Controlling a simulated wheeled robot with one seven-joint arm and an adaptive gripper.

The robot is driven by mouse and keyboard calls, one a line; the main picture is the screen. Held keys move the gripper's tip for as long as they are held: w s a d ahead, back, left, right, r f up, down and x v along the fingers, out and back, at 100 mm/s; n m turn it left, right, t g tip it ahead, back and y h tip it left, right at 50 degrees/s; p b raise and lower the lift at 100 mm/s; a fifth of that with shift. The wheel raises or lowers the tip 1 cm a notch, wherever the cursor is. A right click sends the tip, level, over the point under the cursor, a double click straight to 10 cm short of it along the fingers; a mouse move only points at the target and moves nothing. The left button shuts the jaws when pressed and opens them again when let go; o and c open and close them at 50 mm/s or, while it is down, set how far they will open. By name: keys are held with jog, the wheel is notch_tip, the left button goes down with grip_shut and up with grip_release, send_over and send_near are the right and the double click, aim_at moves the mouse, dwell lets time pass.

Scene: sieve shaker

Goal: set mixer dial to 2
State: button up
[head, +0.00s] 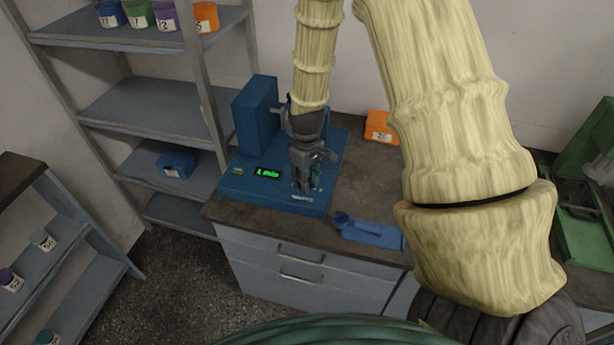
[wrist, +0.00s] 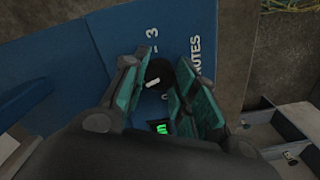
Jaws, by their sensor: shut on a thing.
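The blue mixer (head: 255,195) stands on the worktop, with a green lit display (head: 268,173) on its base; the display text is too small to read surely. My gripper (head: 305,182) reaches down to the front right of this base and hides the dial in the head view. In the wrist view the round black dial (wrist: 160,73) has a short white mark, lying nearly crosswise in the picture. A printed 3 and part of the word MINUTES show beside it. My gripper (wrist: 156,82) is shut on the dial, with a teal-padded finger on each side. Other dial numbers are hidden.
A blue scoop-like thing (head: 368,232) lies at the worktop's front edge, right of the mixer. An orange box (head: 380,127) stands behind. Green equipment (head: 585,215) is at the far right. Shelves (head: 150,105) with small containers stand at left.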

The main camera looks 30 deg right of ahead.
jog(key=m+p, duration=0.1)
jog(key=m, duration=0.3)
jog(key=shift+r+m, duration=0.1)
jog(key=shift+m, duration=0.2)
jog(key=shift+w+m+p, duration=0.1)
jog(key=shift+m+p, duration=0.45)
jog(key=shift+m, duration=1.75)
jog(key=o, duration=1.1)
jog(key=shift+c, duration=0.2)
notch_tip(320, 180, up, 12)
